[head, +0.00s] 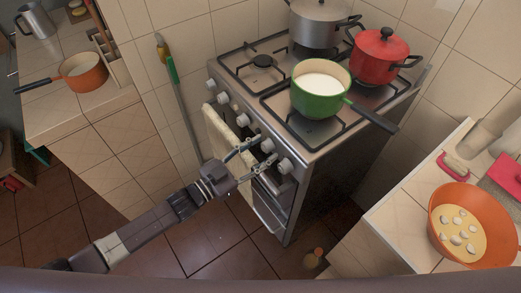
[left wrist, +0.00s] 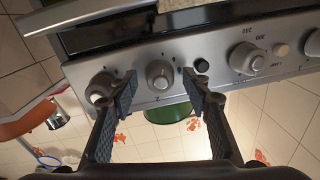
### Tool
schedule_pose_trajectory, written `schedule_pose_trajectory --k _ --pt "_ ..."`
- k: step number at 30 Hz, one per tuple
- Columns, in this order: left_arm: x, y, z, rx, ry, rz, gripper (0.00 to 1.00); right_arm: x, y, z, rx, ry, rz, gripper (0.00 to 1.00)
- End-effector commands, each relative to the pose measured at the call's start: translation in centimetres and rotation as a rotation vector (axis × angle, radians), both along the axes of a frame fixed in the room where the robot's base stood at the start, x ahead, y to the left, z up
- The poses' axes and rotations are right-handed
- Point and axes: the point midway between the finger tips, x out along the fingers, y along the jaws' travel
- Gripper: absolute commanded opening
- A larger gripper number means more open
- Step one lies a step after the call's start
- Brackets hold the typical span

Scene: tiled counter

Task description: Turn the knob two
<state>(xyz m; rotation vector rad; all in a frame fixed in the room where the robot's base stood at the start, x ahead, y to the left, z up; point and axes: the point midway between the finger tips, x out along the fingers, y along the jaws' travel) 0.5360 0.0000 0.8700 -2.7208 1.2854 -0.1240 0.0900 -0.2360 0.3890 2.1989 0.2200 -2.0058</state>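The stove (head: 275,130) has a row of light grey knobs along its front panel (left wrist: 220,40). My left gripper (head: 257,156) is at the right part of this row in the head view. In the left wrist view, my left gripper (left wrist: 162,88) is open, with one finger on each side of a round knob (left wrist: 160,74). The knob lies between the fingertips with gaps visible at both sides. Another knob (left wrist: 100,88) is close beside the left finger, and a further knob (left wrist: 247,60) is to the right. I cannot tell which is knob two. My right gripper is not in view.
A green pan (head: 318,100), a red pot (head: 378,58) and a steel pot (head: 318,25) stand on the stove. A towel (head: 222,135) hangs at the stove's front. Counters flank the stove, with an orange pan (head: 82,78) left and an orange bowl (head: 440,205) right.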

Motion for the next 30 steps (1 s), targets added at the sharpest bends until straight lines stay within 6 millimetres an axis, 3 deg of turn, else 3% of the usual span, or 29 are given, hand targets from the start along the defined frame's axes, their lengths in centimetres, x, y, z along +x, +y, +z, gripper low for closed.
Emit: schedule_pose_trajectory --k 8,21,30 --pt "-0.8 0.9 -0.1 0.000 0.001 0.000 0.44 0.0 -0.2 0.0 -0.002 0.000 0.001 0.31" --pt "-6.3 7.7 -0.3 0.003 0.003 0.001 0.44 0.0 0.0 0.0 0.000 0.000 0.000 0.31" --pt "-7.6 9.3 -0.2 0.000 -0.001 0.000 0.44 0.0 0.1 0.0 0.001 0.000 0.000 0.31"
